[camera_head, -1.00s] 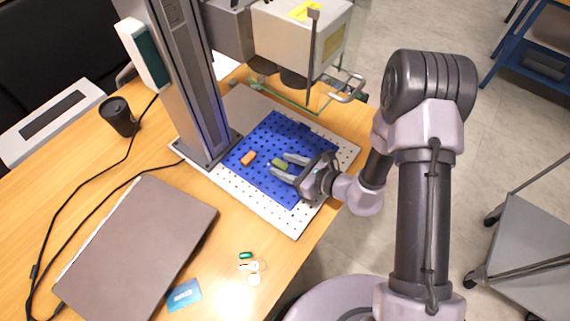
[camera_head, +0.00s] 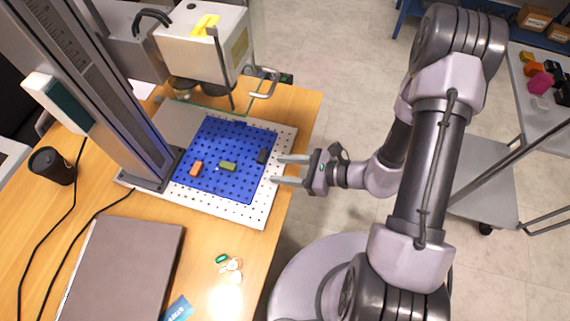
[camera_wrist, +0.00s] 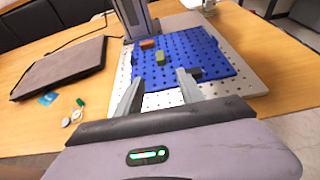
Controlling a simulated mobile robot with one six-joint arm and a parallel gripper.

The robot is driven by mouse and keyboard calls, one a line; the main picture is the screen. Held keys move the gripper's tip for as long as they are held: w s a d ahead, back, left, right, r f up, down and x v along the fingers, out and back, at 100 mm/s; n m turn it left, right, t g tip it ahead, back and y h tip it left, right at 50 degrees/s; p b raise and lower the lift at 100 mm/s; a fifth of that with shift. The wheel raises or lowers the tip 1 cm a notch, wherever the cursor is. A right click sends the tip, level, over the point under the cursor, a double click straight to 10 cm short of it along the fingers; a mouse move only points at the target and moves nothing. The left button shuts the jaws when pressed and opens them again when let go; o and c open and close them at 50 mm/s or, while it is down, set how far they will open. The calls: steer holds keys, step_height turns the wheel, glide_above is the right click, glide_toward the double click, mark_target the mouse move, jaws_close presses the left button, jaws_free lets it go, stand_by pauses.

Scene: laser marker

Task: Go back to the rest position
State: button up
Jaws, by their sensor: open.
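My gripper (camera_head: 291,170) is open and empty beside the right edge of the white perforated plate (camera_head: 246,213). Its two fingers point left toward the plate, and they also show in the wrist view (camera_wrist: 158,90). A blue perforated mat (camera_head: 215,143) lies on the plate. On the mat are an orange block (camera_head: 196,168), an olive-green block (camera_head: 228,166) and a dark block (camera_head: 262,156). The wrist view shows the orange block (camera_wrist: 148,44), the green block (camera_wrist: 160,59) and the dark block (camera_wrist: 195,73) past the fingertips.
The laser marker's head (camera_head: 200,45) and column (camera_head: 115,105) stand over the back of the plate. A closed laptop (camera_head: 125,265), a black cup (camera_head: 51,166) and small items lie on the wooden table. A grey cart (camera_head: 480,180) stands at right.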

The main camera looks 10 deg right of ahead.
steer(key=shift+s+d, duration=0.1)
steer(key=shift+d, duration=0.05)
steer(key=s+a+r+n+g+h, duration=0.1)
steer(key=s+r+n+g+h, duration=0.2)
steer(key=r+n, duration=0.45)
steer(key=s+a+r+n+g+h, duration=0.15)
steer(key=s+r+n, duration=0.3)
steer(key=r, duration=0.55)
steer(key=s+d+r+n+t+h, duration=0.3)
steer(key=d+r+n+t+h, duration=0.2)
steer(key=d+r, duration=0.3)
step_height(320, 180, up, 2)
steer(key=shift+d+r+n+h, duration=0.1)
steer(key=shift+d+n+h, duration=0.3)
steer(key=shift+n, duration=0.2)
steer(key=shift+s, duration=0.1)
